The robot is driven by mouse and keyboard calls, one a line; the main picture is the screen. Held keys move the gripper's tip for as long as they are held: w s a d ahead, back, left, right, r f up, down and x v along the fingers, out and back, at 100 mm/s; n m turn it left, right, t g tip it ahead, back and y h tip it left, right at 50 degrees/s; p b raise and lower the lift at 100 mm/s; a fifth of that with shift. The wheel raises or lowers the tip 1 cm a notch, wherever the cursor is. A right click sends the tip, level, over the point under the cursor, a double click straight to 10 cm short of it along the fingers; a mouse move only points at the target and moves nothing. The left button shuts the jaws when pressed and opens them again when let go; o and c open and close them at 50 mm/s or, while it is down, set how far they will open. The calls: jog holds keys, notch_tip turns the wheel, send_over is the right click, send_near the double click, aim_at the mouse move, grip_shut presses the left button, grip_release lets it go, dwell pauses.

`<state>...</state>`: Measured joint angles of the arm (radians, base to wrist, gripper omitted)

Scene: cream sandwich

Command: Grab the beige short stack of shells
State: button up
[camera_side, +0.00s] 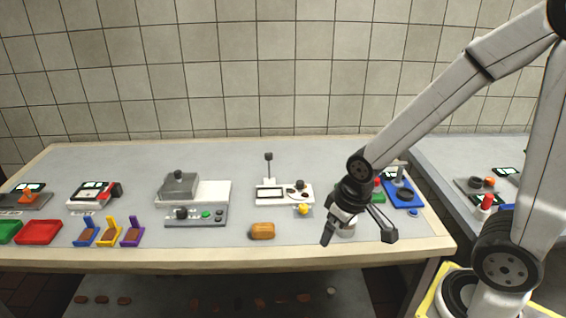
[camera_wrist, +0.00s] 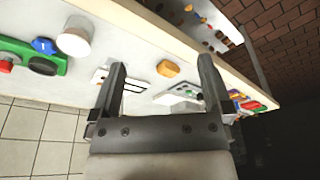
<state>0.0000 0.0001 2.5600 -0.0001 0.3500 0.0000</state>
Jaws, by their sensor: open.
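A tan, rounded block, which looks like the short stack of shells (camera_side: 262,231), lies near the front edge of the table, left of my gripper. It also shows in the wrist view (camera_wrist: 168,68), between and beyond the fingertips. My gripper (camera_side: 358,237) is open and empty, with its fingers spread, apart from the stack. It hangs in front of a whitish cylinder (camera_side: 345,231), which it partly covers in the side view. In the wrist view my gripper's two fingers (camera_wrist: 162,64) stand well apart with nothing held.
Blue, yellow and purple holders (camera_side: 108,233) with brown pieces stand at the front left, beside a red tray (camera_side: 39,232). A grey-white machine (camera_side: 205,192) and a white device with a lever (camera_side: 284,193) stand behind the stack. A blue device (camera_side: 402,196) is at the right.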

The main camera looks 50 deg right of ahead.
jog(key=m+t+y, duration=0.3)
jog(key=m+y, duration=1)
jog(key=m, duration=1)
send_near(264, 226)
jog(key=x, duration=0.2)
jog(key=shift+w+a+r, duration=0.15)
jog(key=shift+w+a, duration=0.1)
jog(key=shift+a+g, duration=0.1)
jog(key=shift+g, duration=0.2)
jog(key=shift+x, duration=1.25)
jog(key=shift+n, duration=0.3)
